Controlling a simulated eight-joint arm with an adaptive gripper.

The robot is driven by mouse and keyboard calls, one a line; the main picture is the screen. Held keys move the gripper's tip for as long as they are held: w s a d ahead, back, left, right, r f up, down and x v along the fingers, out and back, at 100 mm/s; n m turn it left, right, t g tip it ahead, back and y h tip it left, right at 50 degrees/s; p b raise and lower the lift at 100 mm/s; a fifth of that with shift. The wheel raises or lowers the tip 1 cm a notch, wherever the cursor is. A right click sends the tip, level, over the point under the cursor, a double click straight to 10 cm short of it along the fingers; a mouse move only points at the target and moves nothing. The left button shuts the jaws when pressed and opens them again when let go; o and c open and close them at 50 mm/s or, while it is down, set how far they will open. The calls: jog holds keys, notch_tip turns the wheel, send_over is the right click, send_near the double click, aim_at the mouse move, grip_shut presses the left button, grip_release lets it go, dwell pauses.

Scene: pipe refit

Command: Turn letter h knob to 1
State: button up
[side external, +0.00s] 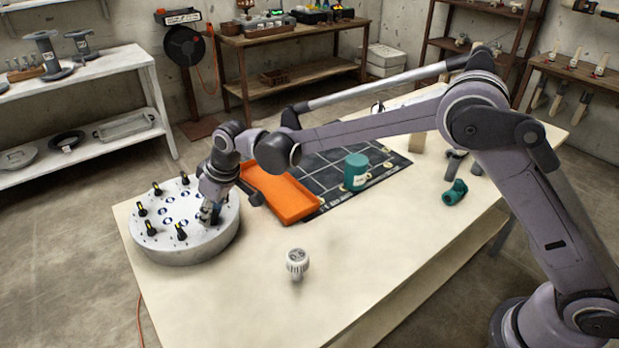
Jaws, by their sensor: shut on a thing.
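A round pale panel (190,248) sits at the left end of the table and carries several black knobs with yellow marks around its top. The knobs in plain view include one at the front (181,232), one at the left (150,228) and one at the back (157,189). My gripper (210,217) points down at the right side of the panel and is shut on a knob there. The gripper hides most of that knob. The letters and numbers are too small to read, so I cannot tell which knob is h or where it points.
An orange tray (291,213) lies just right of the panel, beside a dark gridded mat (335,160) with a teal cylinder (356,170) on it. A white ribbed bulb-like part (297,262) stands near the front. A teal pipe fitting (455,192) lies at the right. The front table area is mostly clear.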

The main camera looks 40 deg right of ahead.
jog(key=o, duration=1.2)
jog(key=shift+c, duration=0.2)
jog(key=v, duration=1.2)
jog(key=shift+d, duration=0.1)
